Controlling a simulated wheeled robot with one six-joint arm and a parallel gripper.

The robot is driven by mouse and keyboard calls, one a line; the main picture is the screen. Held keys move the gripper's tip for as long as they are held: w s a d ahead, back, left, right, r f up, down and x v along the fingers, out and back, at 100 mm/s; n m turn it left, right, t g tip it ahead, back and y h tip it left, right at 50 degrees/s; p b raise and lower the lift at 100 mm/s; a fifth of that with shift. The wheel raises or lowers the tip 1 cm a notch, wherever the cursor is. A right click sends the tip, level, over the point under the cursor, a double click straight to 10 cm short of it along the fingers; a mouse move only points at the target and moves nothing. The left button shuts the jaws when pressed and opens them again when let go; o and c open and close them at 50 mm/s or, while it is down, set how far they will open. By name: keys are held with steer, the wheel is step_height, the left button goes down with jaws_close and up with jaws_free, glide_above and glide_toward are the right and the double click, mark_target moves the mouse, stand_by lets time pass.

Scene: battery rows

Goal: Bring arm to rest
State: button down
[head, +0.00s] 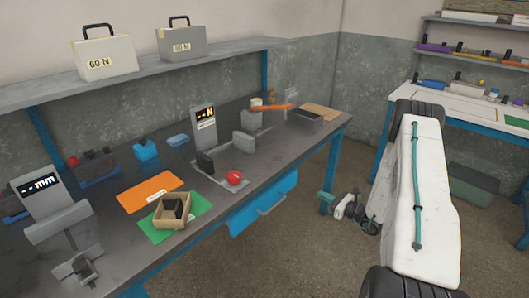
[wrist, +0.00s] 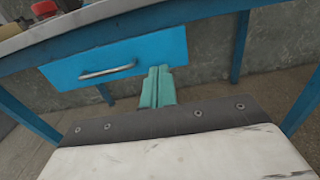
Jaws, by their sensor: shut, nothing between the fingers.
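My gripper (head: 326,201) shows in the head view low beside the right end of the workbench (head: 120,250), past its front edge. Its teal fingers also show in the wrist view (wrist: 157,84), pressed together with nothing between them. They are in front of the blue drawer (wrist: 115,60) under the bench and hold nothing. My white arm link fills the right of the head view.
A second table (head: 450,103) stands at the right. Floor between them is open.

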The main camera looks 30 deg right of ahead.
steer(key=s+a+n+g+y, duration=0.2)
steer(key=s+a+g+y, duration=0.1)
steer(key=a, duration=0.2)
steer(key=s+a+r+n+g+y, duration=0.2)
steer(key=s+a+r+n+g, duration=0.4)
steer(key=a+r, duration=0.25)
steer(key=s+a+r+n+g+y, duration=0.1)
steer(key=s+a+r+n+g, duration=0.2)
steer(key=a+r+n+g, duration=0.5)
steer(key=s+a+r+n+t+h, duration=0.1)
steer(key=s+a+r+n+h, duration=0.3)
steer(key=s+r, duration=0.6)
steer(key=s+a+r+n+h, duration=0.4)
steer(key=s+r+n+h, duration=0.4)
steer(key=r, duration=0.5)
steer(key=shift+s+a+r+n+t+h, duration=0.15)
steer(key=shift+s+a+n+t+h, duration=0.25)
steer(key=shift+s+n, duration=1.15)
steer(key=shift+w+n, duration=0.25)
